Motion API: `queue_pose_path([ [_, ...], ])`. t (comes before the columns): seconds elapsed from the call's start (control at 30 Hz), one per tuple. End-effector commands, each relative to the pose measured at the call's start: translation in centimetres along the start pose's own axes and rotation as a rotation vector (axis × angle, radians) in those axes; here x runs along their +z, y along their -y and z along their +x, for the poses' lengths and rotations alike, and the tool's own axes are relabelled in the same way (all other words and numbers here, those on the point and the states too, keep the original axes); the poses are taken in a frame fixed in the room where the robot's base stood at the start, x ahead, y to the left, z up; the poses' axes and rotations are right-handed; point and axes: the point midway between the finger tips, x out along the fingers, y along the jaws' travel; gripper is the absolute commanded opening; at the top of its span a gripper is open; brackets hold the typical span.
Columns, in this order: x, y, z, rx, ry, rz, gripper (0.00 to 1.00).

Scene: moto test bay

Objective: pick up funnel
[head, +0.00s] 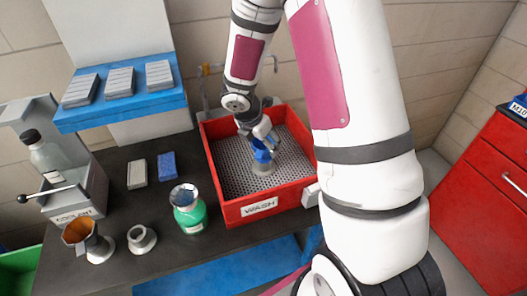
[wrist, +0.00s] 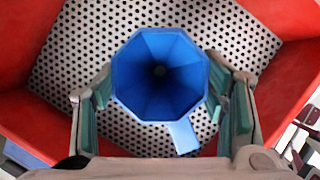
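A blue octagonal funnel (wrist: 160,75) stands mouth up inside the red wash tray (wrist: 285,95), seen from above in the wrist view. Its small blue tab sticks out toward the lower right. In the head view the funnel (head: 262,153) is partly hidden by my gripper and has a pale grey piece under it. My gripper (wrist: 160,88) is around the funnel, one finger on each side, with its tips close to the rim. The fingers are spread wide and look open; I cannot tell whether they touch. An amber funnel-shaped piece (head: 77,232) sits in a holder on the bench.
The tray marked WASH (head: 259,208) has walls on all sides and a perforated floor. To its left are a green flask (head: 189,213), a blue block (head: 167,166), a grey block (head: 137,174) and a coolant stand (head: 75,198). A red cabinet (head: 490,190) stands right.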

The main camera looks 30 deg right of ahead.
Motion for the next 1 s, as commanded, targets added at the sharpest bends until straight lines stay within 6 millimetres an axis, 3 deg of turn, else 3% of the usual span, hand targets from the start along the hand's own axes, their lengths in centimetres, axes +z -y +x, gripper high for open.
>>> queue_pose_path([
  [0.1,0.0,0.0,0.0,-0.001,0.0,0.0,0.34],
  [0.37,0.2,0.0,-0.5,0.001,0.0,0.003,0.33],
  [0.8,3.2,0.0,-7.5,0.002,0.001,0.004,0.33],
  [1.0,4.0,0.1,-9.7,0.001,0.0,0.002,0.33],
])
